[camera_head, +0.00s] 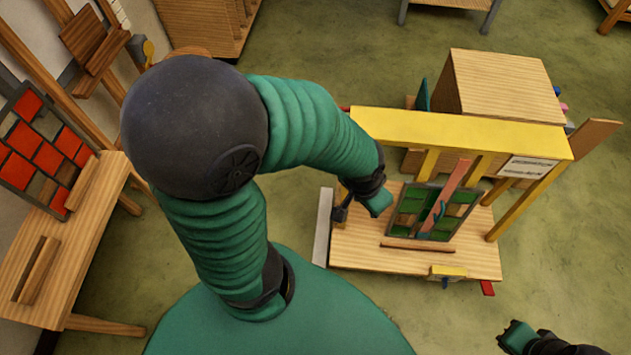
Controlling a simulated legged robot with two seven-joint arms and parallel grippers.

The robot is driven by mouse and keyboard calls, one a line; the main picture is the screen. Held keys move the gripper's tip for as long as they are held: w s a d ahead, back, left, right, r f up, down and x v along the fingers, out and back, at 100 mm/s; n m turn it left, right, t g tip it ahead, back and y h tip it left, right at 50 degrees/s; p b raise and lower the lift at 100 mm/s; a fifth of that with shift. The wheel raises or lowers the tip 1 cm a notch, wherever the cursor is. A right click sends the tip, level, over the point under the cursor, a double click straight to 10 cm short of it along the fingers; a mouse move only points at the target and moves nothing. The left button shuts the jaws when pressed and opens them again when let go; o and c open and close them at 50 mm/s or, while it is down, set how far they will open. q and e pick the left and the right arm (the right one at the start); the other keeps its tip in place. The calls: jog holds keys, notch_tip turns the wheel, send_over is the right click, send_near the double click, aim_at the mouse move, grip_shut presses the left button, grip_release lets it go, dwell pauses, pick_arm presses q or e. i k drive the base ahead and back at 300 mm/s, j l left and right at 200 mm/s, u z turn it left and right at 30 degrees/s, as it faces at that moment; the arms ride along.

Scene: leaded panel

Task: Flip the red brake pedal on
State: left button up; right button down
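A small red pedal (487,288) sticks out low at the front right corner of the wooden cart (350,252). It is small in view, and I cannot tell its tilt. Another bit of red (345,108) shows at the cart's far left, mostly hidden behind my arm. My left gripper (378,204) is over the cart's left part, beside the leaded panel and well away from the front red pedal. My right gripper (513,337) is low at the bottom right, over the floor, below and right of that pedal, apart from it. Both grippers' finger gaps are unclear.
A green leaded panel (408,205) with a reddish bar (455,180) stands on the cart under a yellow beam (460,130). A wooden box (500,82) is behind. A bench (75,245) with a red-glazed panel (40,150) stands left. Floor right of the cart is clear.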

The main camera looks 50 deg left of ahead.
aim_at(487, 288)
jog(key=k+j+u, duration=0.25)
jog(key=k+j, duration=0.15)
jog(key=j, duration=0.25)
jog(key=k+j+u, duration=0.1)
jog(key=j, duration=0.25)
jog(key=k+j+u, duration=0.1)
jog(key=k+j, duration=0.15)
jog(key=j, duration=0.15)
jog(key=z, duration=1.35)
jog(key=i+z, duration=0.4)
jog(key=i, duration=1.9)
jog(key=j, duration=0.1)
